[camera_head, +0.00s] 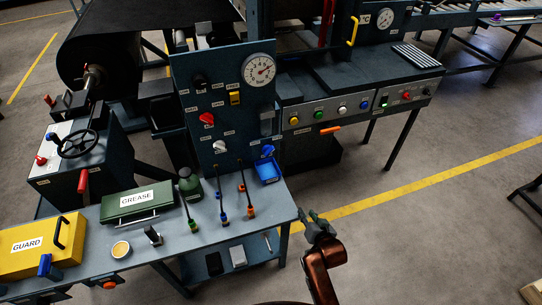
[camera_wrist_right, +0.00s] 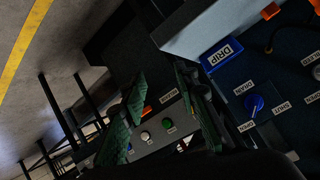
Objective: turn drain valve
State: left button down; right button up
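The drain valve is a blue knob (camera_head: 267,150) low on the right of the dark upright panel, just above the blue drip tray (camera_head: 268,172). The knob also shows in the right wrist view (camera_wrist_right: 254,105), at the right, with small labels around it that seem to read DRAIN, OPEN and SHUT. My right gripper (camera_head: 318,224) is in front of the bench's right end, apart from the knob and to its lower right. Its green fingers (camera_wrist_right: 165,118) are spread in the right wrist view, with nothing between them. My left gripper is not in view.
The panel also carries a gauge (camera_head: 260,68), a red knob (camera_head: 206,119) and a white knob (camera_head: 220,147). Floor right of the bench is clear.

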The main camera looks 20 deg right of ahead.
jog(key=w+a+r+m+t, duration=0.2)
jog(key=w+a+r+t, duration=0.15)
jog(key=w+r, duration=0.5)
jog(key=m+t+y, duration=0.1)
jog(key=t, duration=0.2)
send_near(270, 154)
jog(key=w, duration=0.4)
jog(key=w+b, duration=0.1)
jog(key=w, duration=0.2)
jog(key=shift+w+a+r, duration=0.1)
jog(key=shift+w+r, duration=0.15)
jog(key=shift+w, duration=0.1)
jog(key=shift+w+b, duration=0.35)
jog(key=shift+w, duration=0.3)
jog(key=shift+c, duration=0.5)
grip_shut()
